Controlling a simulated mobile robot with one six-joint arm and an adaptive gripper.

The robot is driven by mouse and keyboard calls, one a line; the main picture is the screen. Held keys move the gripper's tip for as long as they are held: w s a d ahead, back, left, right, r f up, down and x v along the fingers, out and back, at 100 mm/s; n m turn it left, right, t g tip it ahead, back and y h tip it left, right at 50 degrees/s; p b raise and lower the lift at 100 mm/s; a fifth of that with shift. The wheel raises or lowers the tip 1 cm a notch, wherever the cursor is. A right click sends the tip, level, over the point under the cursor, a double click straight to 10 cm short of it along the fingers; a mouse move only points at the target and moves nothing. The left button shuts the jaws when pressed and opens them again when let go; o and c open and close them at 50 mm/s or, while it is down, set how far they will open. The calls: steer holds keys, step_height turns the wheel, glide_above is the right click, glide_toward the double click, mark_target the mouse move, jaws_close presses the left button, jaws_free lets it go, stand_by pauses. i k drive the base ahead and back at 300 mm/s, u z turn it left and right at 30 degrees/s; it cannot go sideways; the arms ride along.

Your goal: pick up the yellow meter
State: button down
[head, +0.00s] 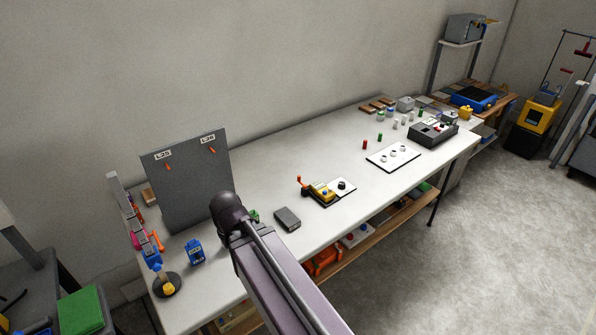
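I cannot tell for sure which thing is the yellow meter. A small yellow device (321,191) with an orange lever sits on a board at the middle of the table (270,178). Another small yellow object (466,112) stands at the far right end of the table. A yellow piece (168,289) sits on a dark round base at the near left. A blue meter-like device (195,252) stands near it. My arm rises from the bottom over the table's front edge; its gripper does not show.
A grey upright panel (188,185) with orange hooks stands at the left. A dark grey box (287,219) lies right of my arm. A white board (393,157) and a dark instrument (433,133) lie farther right. The table's back middle is clear. A wooden shelf (385,219) runs below.

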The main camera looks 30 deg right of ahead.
mark_target(318, 187)
steer(key=k, duration=1.3)
steer(key=z, duration=0.15)
steer(key=i, duration=0.6)
steer(key=z, duration=0.45)
steer(key=i, duration=0.95)
steer(key=z, duration=0.25)
